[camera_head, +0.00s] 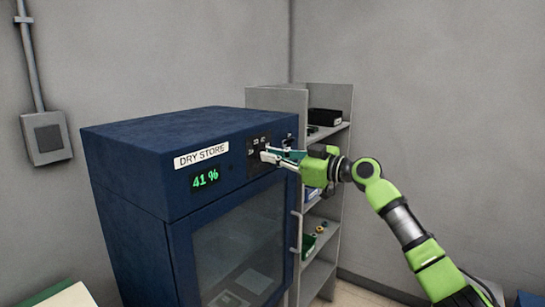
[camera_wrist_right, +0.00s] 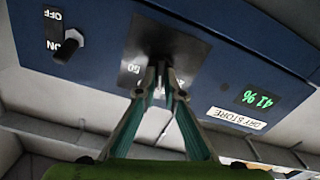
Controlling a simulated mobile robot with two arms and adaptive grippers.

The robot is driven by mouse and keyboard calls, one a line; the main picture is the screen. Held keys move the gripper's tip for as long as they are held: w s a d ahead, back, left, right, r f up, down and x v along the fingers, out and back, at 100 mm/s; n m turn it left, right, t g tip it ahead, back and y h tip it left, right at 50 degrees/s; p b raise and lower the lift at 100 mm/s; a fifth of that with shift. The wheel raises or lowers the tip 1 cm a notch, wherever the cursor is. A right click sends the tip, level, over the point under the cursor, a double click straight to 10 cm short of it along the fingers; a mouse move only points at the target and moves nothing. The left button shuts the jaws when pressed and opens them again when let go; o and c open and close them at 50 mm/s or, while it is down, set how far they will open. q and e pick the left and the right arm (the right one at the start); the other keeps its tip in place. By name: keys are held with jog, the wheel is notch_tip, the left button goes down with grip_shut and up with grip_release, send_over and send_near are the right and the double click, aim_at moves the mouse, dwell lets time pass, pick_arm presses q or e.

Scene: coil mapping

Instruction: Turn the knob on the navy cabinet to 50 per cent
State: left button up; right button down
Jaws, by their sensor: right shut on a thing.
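The navy cabinet (camera_head: 125,165) stands left of centre in the head view, with a "DRY STORE" label (camera_head: 201,155) and a green display (camera_head: 205,179) reading 41 %. My right gripper (camera_head: 268,155) reaches in from the right to the dark dial plate (camera_head: 256,142) on the upper front. In the right wrist view, my right gripper's fingertips (camera_wrist_right: 163,68) are shut on the knob in front of the dial plate (camera_wrist_right: 187,57). The fingers mostly hide the knob, so its pointer cannot be read. The display (camera_wrist_right: 258,98) also shows 41 % here. My left gripper is out of view.
A black ON/OFF switch (camera_wrist_right: 70,46) sits on the same cabinet front, to one side of the dial. The glass door (camera_head: 240,240) is below the panel. A grey shelf unit (camera_head: 277,98) with bins stands right behind the cabinet. A wall box (camera_head: 47,137) is at left.

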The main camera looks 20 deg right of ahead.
jog(key=shift+w+d+f+m+p, duration=0.15)
jog(key=shift+m+p, duration=0.95)
jog(key=shift+m, duration=3.1)
jog(key=shift+d+r+m+p, duration=0.1)
jog(key=shift+m+p, duration=1)
jog(key=shift+m, duration=3.1)
jog(key=c, duration=2.1)
grip_release()
jog(key=shift+f, duration=0.1)
jog(key=shift+c, duration=0.2)
jog(key=shift+d, duration=0.1)
jog(key=v, duration=1.2)
